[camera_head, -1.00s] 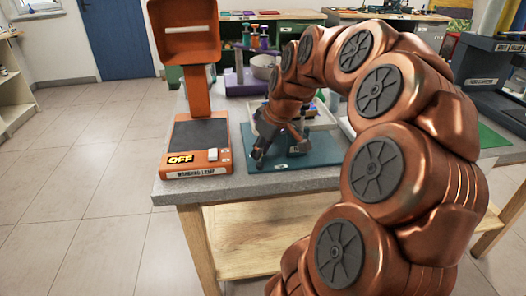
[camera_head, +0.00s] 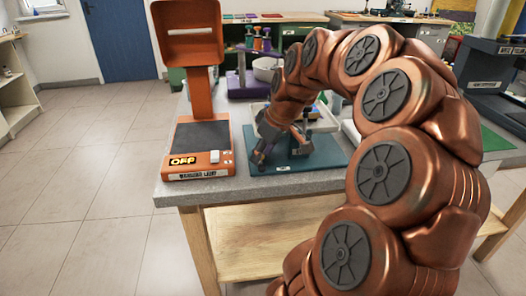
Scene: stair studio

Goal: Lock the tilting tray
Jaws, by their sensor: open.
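A teal base board (camera_head: 325,158) lies flat at the front of the grey workbench. A pale, shallow tray (camera_head: 328,124) shows behind it, partly hidden by my arm; I cannot tell its tilt or whether it is locked. A small dark teal upright part (camera_head: 301,142) stands on the board, just right of my gripper. My gripper (camera_head: 262,156) is open, pointing down at the board's left front edge. Its fingers look empty, and I cannot tell whether they touch anything.
A purple stand (camera_head: 243,84) and a whitish bowl (camera_head: 266,68) are behind. The bench's front edge (camera_head: 258,188) is near the board. My arm covers the right side.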

